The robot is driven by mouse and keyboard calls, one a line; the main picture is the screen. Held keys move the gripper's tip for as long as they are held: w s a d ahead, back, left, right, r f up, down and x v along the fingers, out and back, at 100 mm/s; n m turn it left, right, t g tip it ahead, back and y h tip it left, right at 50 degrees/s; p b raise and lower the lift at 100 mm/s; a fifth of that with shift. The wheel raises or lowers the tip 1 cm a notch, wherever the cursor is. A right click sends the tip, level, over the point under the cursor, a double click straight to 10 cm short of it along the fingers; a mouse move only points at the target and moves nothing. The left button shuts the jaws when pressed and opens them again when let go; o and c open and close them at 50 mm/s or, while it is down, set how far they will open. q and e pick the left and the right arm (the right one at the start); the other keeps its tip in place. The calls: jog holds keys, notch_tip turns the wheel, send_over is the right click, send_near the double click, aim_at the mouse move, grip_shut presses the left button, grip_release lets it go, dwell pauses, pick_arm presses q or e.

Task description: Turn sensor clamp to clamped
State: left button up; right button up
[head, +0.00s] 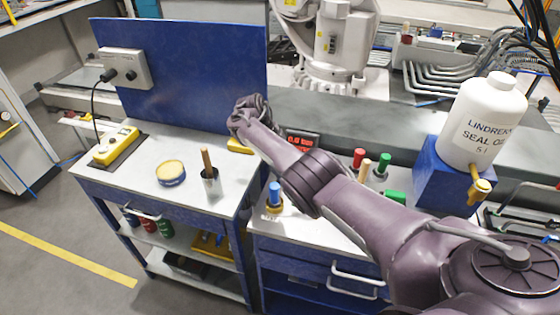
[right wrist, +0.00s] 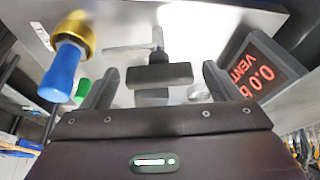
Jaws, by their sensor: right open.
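In the right wrist view my right gripper (right wrist: 160,74) is open. Its two dark fingers stand on either side of a black T-shaped handle (right wrist: 165,76) on a short stem, with a gap on both sides. A grey bar crosses near the stem. This looks like the sensor clamp; I cannot tell its setting for sure. In the head view my right forearm hides the clamp and the gripper's fingers. A display (right wrist: 252,78) with red "VENT" and "0.0" is beside the right finger; it also shows in the head view (head: 302,142). My left gripper is not in view.
A blue-handled brass fitting (right wrist: 72,55) is close left of the fingers, also in the head view (head: 274,196). A tin (head: 171,174) sits left.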

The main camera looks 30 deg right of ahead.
jog(key=v, duration=0.7)
jog(key=shift+b, duration=0.45)
jog(key=shift+r, duration=0.1)
